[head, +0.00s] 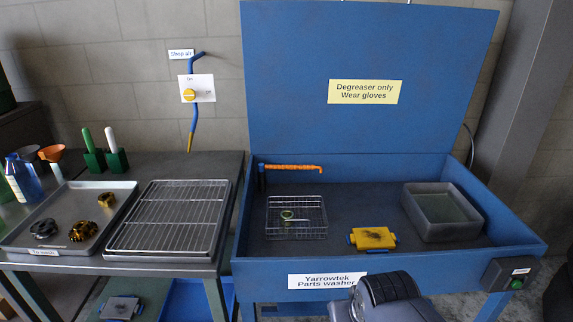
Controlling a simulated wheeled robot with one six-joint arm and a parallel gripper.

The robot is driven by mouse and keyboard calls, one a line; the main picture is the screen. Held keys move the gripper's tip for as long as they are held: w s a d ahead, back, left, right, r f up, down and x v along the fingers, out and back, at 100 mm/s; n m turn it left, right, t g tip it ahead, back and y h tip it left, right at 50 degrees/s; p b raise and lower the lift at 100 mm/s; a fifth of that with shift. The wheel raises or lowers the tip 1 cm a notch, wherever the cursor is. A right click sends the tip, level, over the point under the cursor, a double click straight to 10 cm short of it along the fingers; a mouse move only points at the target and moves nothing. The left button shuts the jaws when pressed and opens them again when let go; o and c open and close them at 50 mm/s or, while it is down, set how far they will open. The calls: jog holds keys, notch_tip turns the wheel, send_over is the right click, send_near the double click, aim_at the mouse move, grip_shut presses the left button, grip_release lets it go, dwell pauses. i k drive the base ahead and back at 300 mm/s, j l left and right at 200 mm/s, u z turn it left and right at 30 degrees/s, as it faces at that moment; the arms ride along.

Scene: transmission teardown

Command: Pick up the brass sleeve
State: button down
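Two brass-coloured parts lie in the grey tray (68,250) on the left bench. One is a small yellow ring-like part (106,200) near the tray's right side. The other is a darker, shiny gold part (83,231) nearer the front. I cannot tell for certain which is the brass sleeve; the yellow ring-like part looks most like a sleeve. A dark grey metal part (43,228) lies to their left. A grey and black piece of my arm shows at the bottom, in front of the parts washer. My gripper's fingers are not in view.
A wire rack (168,218) lies right of the tray. The blue parts washer (525,244), lid up, holds a wire basket (297,228) with a small greenish ring, a yellow block (373,238) and a grey bin (441,233). Bottles and brushes stand behind the tray.

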aim_at(285, 215)
jog(key=k+j, duration=0.15)
jog(key=k, duration=0.85)
